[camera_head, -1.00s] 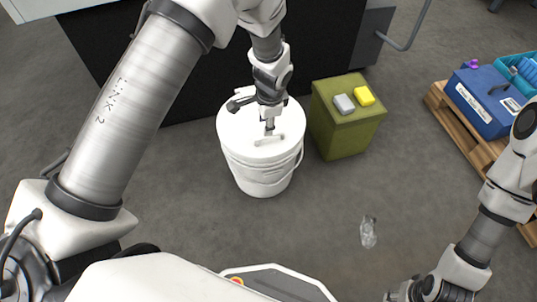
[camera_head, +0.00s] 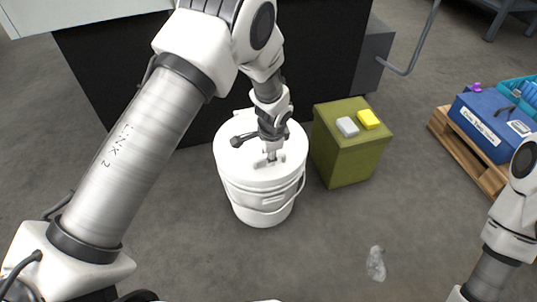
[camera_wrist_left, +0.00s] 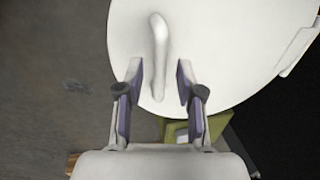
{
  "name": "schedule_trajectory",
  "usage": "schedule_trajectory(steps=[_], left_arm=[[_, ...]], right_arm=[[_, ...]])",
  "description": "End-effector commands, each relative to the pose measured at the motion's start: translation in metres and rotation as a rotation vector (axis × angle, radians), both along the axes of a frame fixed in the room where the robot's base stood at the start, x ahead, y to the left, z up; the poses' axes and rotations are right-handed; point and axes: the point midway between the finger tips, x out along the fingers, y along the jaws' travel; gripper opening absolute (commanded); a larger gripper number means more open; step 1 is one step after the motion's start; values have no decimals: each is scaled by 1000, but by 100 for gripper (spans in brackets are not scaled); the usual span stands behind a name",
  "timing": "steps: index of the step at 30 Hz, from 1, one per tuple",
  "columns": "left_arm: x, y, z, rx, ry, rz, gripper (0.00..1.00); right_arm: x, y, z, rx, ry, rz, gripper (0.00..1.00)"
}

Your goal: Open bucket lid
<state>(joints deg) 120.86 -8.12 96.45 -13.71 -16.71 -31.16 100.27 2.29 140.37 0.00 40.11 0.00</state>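A white bucket (camera_head: 260,203) stands on the floor with its round white lid (camera_head: 237,165) on. A raised handle (camera_wrist_left: 159,50) runs across the lid's top; it also shows in the head view (camera_head: 262,163). My left gripper (camera_head: 271,158) is just over the lid, pointing down. In the left wrist view its two fingers (camera_wrist_left: 157,85) are apart, with the near end of the handle between them. Whether they touch it cannot be seen. My right arm (camera_head: 508,225) is at the right edge of the head view; its gripper is out of frame.
A dark machine is behind. A blue case (camera_head: 485,125) rests on a pallet (camera_head: 457,152). A crumpled clear item (camera_head: 376,264) lies on otherwise open floor.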

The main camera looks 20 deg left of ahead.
Motion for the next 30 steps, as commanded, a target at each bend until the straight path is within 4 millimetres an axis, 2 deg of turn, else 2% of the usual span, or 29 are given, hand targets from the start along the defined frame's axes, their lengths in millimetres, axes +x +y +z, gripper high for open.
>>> schedule_trajectory(steps=[1,2,3,10,14,20,30], left_arm=[[0,0,0,0,0,0,14],[0,0,0,0,0,0,4],[0,0,0,0,0,0,0],[0,0,1,-1,1,1,0],[1,1,7,-8,10,1,0],[3,3,27,-41,50,3,0],[16,14,81,-162,197,4,0]], right_arm=[[0,0,0,0,0,0,40],[0,0,0,0,0,0,40],[0,0,0,0,0,0,40],[0,0,2,0,0,0,40],[0,0,11,0,0,0,40],[0,0,45,0,0,0,40],[0,0,133,0,0,0,40]])
